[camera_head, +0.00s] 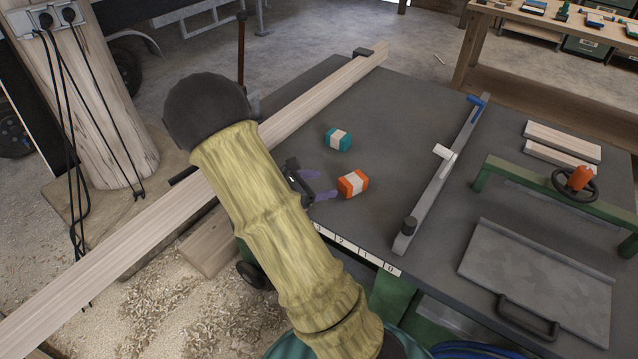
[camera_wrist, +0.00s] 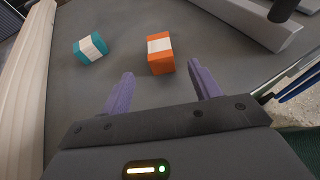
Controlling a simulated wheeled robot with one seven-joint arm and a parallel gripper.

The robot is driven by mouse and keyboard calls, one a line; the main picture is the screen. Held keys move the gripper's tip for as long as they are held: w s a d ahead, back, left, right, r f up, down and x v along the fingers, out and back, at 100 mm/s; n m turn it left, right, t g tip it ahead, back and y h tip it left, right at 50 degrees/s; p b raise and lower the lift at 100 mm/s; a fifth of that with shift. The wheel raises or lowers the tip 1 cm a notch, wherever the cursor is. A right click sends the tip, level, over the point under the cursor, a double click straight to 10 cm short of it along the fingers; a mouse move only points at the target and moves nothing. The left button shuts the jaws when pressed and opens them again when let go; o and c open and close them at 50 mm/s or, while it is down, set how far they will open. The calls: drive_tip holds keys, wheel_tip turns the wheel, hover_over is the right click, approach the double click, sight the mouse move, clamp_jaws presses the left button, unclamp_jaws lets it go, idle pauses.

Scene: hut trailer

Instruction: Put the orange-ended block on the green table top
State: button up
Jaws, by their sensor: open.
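The orange-ended block (camera_head: 353,184) has a pale middle band and lies on the dark grey table top (camera_head: 390,120) near its front edge. In the wrist view the orange-ended block (camera_wrist: 160,54) lies just beyond the fingertips, roughly between their lines. My gripper (camera_head: 325,184) is open and empty, just left of the block in the head view; its purple fingers also show in the wrist view (camera_wrist: 160,75). The table top looks dark grey; green shows on the frame (camera_head: 392,295) below its front edge. My arm hides part of the table's left side.
A teal-ended block (camera_head: 338,139) lies behind the orange-ended one. A long plank (camera_head: 300,110) runs along the left side. A metal fence (camera_head: 440,175) with a white knob stands to the right. A grey plate (camera_head: 540,275) and a green bar with a handwheel (camera_head: 575,184) lie farther right.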

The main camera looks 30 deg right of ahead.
drive_tip(key=shift+s+a+m, duration=0.1)
drive_tip(key=shift+s+m, duration=0.2)
drive_tip(key=shift+s, duration=0.1)
drive_tip(key=s+a+r+m+t+y, duration=0.1)
drive_tip(key=s+a+r+m+y, duration=0.1)
drive_tip(key=s+a+m+y, duration=0.3)
drive_tip(key=s+a+r+m+t+y, duration=0.1)
drive_tip(key=s+a+m+y, duration=0.5)
drive_tip(key=a+m, duration=0.6)
drive_tip(key=shift+a+r+t+y, duration=0.35)
drive_tip(key=shift+r+y, duration=0.45)
drive_tip(key=shift+y, duration=0.4)
drive_tip(key=shift+s, duration=0.15)
